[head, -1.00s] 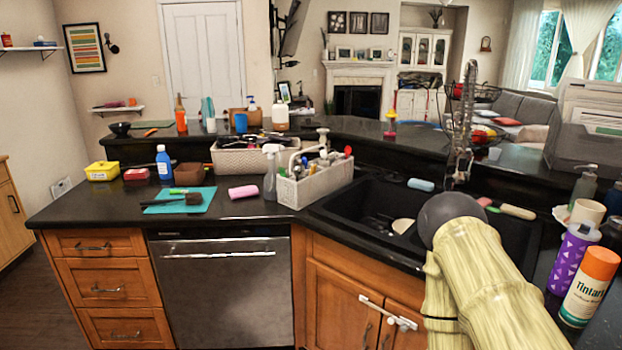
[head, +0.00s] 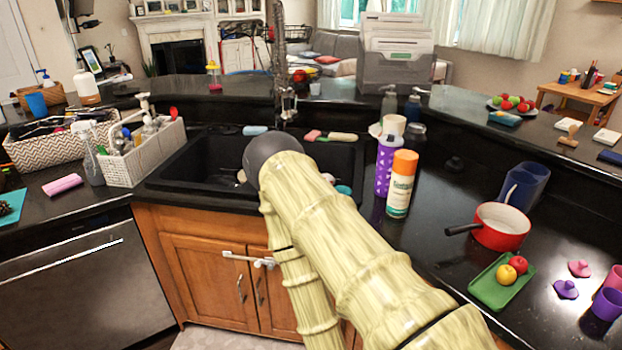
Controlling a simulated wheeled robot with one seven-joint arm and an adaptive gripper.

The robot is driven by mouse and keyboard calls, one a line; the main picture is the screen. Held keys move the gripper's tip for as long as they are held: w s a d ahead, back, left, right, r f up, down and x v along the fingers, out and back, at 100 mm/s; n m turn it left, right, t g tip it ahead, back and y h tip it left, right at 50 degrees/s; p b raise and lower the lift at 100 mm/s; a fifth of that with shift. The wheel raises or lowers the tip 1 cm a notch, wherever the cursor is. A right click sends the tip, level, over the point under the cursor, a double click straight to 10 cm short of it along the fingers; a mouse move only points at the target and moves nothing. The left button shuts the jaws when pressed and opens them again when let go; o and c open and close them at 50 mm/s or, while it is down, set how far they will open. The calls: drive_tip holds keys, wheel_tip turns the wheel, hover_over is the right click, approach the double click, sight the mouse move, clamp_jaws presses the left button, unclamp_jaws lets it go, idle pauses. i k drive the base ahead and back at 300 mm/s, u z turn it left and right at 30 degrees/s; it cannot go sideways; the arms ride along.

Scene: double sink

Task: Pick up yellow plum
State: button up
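A small yellow fruit (head: 506,275), which looks like the yellow plum, rests on a green tray (head: 491,291) on the black counter at the lower right of the head view. A red fruit (head: 518,264) lies right beside it on the same tray. My gripper does not show.
A red pan (head: 501,228) stands just behind the tray, its handle pointing left. Purple and pink items lie to the right. An orange-capped can (head: 402,184) and a purple bottle (head: 388,166) stand beside the sink (head: 170,177). Bare counter lies between can and tray.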

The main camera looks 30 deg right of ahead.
sight(507, 275)
drive_tip(key=z, duration=2.25)
drive_tip(key=k, duration=1.1)
drive_tip(key=u, duration=1.05)
drive_tip(key=i, duration=1)
drive_tip(key=z, duration=0.4)
